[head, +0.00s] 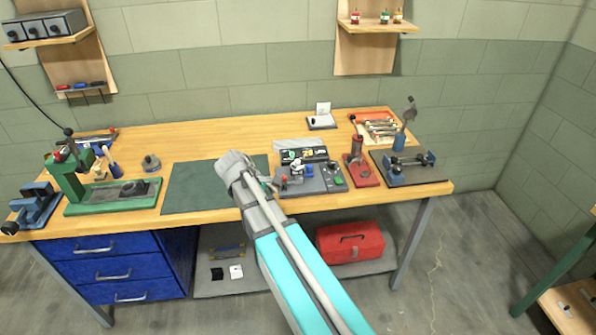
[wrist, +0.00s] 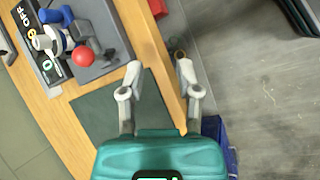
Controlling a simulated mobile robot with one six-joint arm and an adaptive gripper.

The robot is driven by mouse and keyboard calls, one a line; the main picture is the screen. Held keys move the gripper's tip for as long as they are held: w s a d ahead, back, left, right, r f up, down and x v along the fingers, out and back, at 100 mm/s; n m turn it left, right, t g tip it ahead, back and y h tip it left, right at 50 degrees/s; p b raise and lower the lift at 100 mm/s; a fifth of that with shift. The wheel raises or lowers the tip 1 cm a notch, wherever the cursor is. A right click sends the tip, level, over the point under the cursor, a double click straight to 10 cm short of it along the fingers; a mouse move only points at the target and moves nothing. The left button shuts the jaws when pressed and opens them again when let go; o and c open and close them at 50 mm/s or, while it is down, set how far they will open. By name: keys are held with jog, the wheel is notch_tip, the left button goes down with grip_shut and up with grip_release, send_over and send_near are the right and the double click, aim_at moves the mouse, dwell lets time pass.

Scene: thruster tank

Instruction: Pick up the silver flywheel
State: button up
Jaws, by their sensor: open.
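My gripper (wrist: 159,67) is open and empty in the wrist view, with its two pale fingers apart over the front edge of the bench. In the head view my arm reaches up over the bench front, and its grey end hides part of the green mat (head: 195,190). A silver-white round part (wrist: 55,40) shows on a grey base unit at the upper left of the wrist view, clear of my fingers. It also shows small in the head view (head: 297,167), right of my arm. I cannot tell for sure whether it is the flywheel.
A red ball knob (wrist: 83,56) stands beside the silver part. A green press (head: 112,194) is at the bench's left, and a red stand (head: 362,172) and blue fixture (head: 410,167) at its right. A red toolbox (head: 350,242) lies on the lower shelf.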

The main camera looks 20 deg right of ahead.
jog(key=w+d+r+n+h+b, duration=0.1)
jog(key=w+r+n+h+b, duration=0.1)
jog(key=w, duration=0.4)
jog(key=w+d+r+n+h+b, duration=0.1)
jog(key=w+n+h, duration=0.3)
jog(key=w+n, duration=0.3)
jog(key=shift+d+r+h+b, duration=0.35)
jog(key=shift+r+h+b, duration=0.05)
jog(key=b, duration=0.3)
send_near(299, 161)
jog(key=x, duration=0.3)
jog(key=shift+s+f, duration=0.1)
jog(key=shift+f, duration=0.35)
jog(key=shift+d, duration=0.45)
jog(key=shift+d+f, duration=0.1)
jog(key=shift+r+b+x, duration=0.1)
jog(key=shift+b+x, duration=0.35)
jog(key=shift+x, duration=0.8)
jog(key=shift+r+b+x, duration=0.15)
jog(key=shift+b+x, duration=0.3)
jog(key=shift+x, duration=0.85)
